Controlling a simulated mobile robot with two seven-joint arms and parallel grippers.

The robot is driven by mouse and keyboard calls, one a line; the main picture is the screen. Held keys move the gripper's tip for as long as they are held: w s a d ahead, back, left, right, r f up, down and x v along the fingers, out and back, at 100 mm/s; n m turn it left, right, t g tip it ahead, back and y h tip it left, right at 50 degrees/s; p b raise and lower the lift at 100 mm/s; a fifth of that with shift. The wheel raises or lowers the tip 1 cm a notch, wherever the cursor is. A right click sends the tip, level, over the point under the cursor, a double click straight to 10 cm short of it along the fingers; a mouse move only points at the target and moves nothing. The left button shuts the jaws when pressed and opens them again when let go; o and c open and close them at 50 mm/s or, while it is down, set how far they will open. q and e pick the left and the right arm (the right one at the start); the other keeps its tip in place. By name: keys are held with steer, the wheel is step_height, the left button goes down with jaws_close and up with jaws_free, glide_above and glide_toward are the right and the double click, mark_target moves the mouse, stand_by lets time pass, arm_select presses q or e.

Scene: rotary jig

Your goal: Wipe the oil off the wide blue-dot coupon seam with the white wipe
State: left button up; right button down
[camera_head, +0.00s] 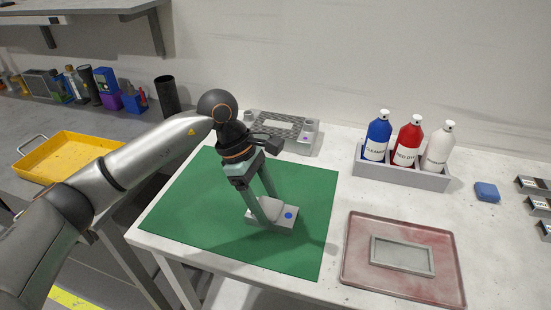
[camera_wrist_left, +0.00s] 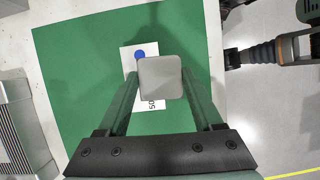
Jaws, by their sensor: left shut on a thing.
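The blue-dot coupon (camera_head: 291,222) is a pale block lying on the green mat. Its blue dot is at its right end in the head view. In the wrist view the coupon (camera_wrist_left: 129,68) is a white strip with the dot near its top and partly covered dark print. The wipe (camera_head: 269,206) is a pale grey-white pad between the fingers of my left gripper (camera_head: 262,208). In the wrist view the wipe (camera_wrist_left: 160,78) covers the coupon's middle, hiding the seam and any oil there. I cannot tell whether it touches the coupon. My right gripper does not show clearly.
The green mat (camera_head: 190,215) is mostly bare. A grey fixture (camera_head: 283,128) stands behind it. A grey caddy (camera_head: 405,176) holds blue, red and white bottles. A reddish tray (camera_head: 360,282) with a grey frame (camera_head: 402,256) lies at right; a blue block (camera_head: 487,192) is beyond.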

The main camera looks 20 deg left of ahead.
arm_select(q)
steer(key=shift+r+p, duration=1.25)
steer(key=shift+r, duration=1.4)
